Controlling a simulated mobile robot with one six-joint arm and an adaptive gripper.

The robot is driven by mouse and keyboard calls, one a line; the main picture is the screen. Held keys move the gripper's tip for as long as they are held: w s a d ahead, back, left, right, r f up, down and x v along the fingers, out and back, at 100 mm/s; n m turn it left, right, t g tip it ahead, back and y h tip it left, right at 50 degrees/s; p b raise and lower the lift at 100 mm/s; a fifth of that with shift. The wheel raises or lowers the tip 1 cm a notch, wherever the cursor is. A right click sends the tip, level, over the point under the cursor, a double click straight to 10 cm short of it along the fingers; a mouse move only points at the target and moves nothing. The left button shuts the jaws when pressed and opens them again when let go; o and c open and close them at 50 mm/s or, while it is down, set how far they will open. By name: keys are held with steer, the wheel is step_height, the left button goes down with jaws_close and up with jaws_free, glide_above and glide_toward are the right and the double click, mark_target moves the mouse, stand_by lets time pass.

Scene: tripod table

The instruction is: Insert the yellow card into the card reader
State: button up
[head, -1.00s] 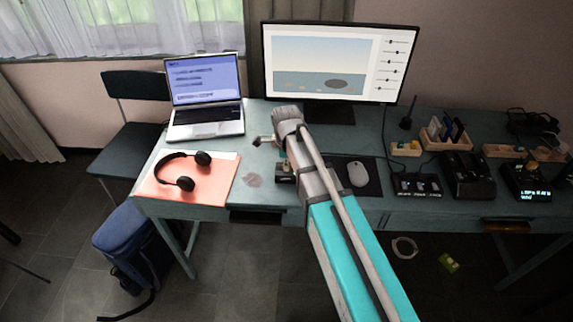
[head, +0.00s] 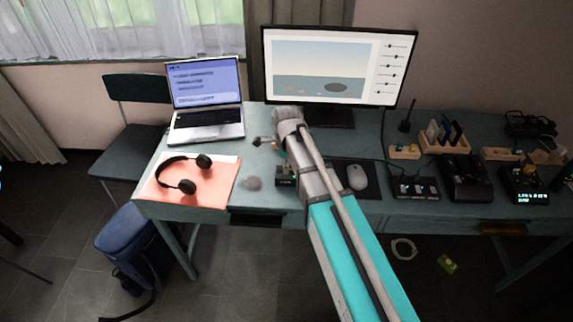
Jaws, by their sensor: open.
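My arm reaches over the desk, and my gripper (head: 262,141) is at its far end, pointing left. It is small and partly hidden by the wrist, but it appears open, with nothing seen between its fingers. A small dark box (head: 286,178) with pale markings sits just in front of it, partly covered by my arm; I cannot tell whether it is the card reader. Several upright cards stand in a wooden holder (head: 458,148) at the right. I cannot make out a yellow card for certain.
A laptop (head: 205,122), headphones (head: 188,186) on an orange mat (head: 222,180), a monitor (head: 335,65), a mouse (head: 356,177) and several dark devices (head: 415,188) share the desk (head: 215,212). A blue bag (head: 128,238) and a chair (head: 135,150) stand at the left.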

steer(key=shift+r+p, duration=3.35)
steer(key=shift+r, duration=0.3)
steer(key=s+d+n, duration=0.6)
steer(key=d+n, duration=0.3)
steer(key=s+d+n, duration=0.7)
steer(key=d+n, duration=0.2)
steer(key=d, duration=0.1)
steer(key=shift+s+r, duration=0.15)
stand_by(0.6)
